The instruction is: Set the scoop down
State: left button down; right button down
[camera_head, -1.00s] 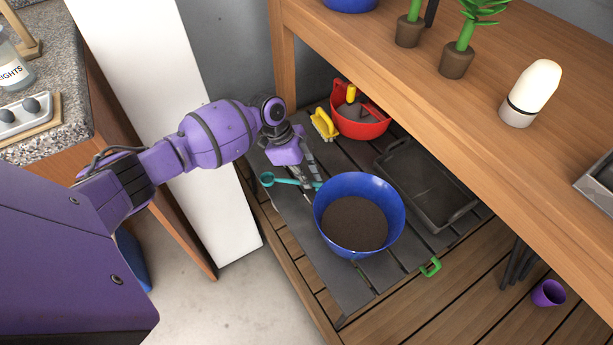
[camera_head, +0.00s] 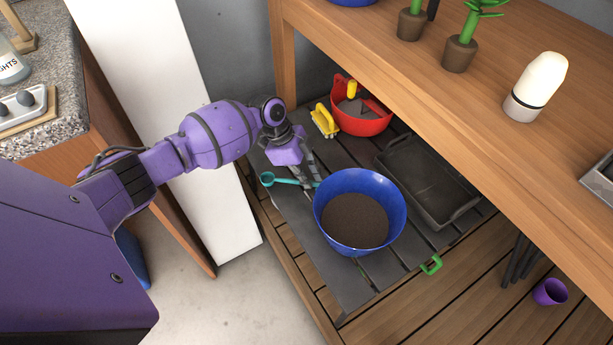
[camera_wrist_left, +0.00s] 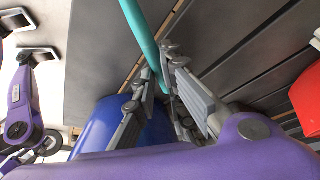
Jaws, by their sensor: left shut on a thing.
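The scoop (camera_head: 268,179) is teal, with a small round bowl at its left end and a thin handle. It is low over the dark grey mat on the lower shelf, left of the blue bowl (camera_head: 358,247). My left gripper (camera_head: 308,184) is shut on the handle's right end, beside the bowl's rim. In the left wrist view the teal handle (camera_wrist_left: 143,35) runs from the top edge down between the fingers (camera_wrist_left: 160,95). I cannot tell whether the scoop touches the mat. My right gripper is not in view.
The blue bowl holds dark soil. A black tray (camera_head: 425,185) lies to the right. The wooden upper shelf (camera_head: 400,75) overhangs the back. Bare mat (camera_head: 345,285) shows in front of the bowl.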

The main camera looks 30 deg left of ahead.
pick_arm(q)
jog(key=shift+f, duration=0.15)
jog(key=c, duration=1.7)
grip_release()
jog(key=shift+c, duration=0.3)
jog(key=c, duration=0.4)
jog(key=shift+o, duration=0.2)
jog(key=shift+p+v, duration=0.85)
jog(key=shift+v, duration=0.65)
jog(key=shift+f, duration=0.1)
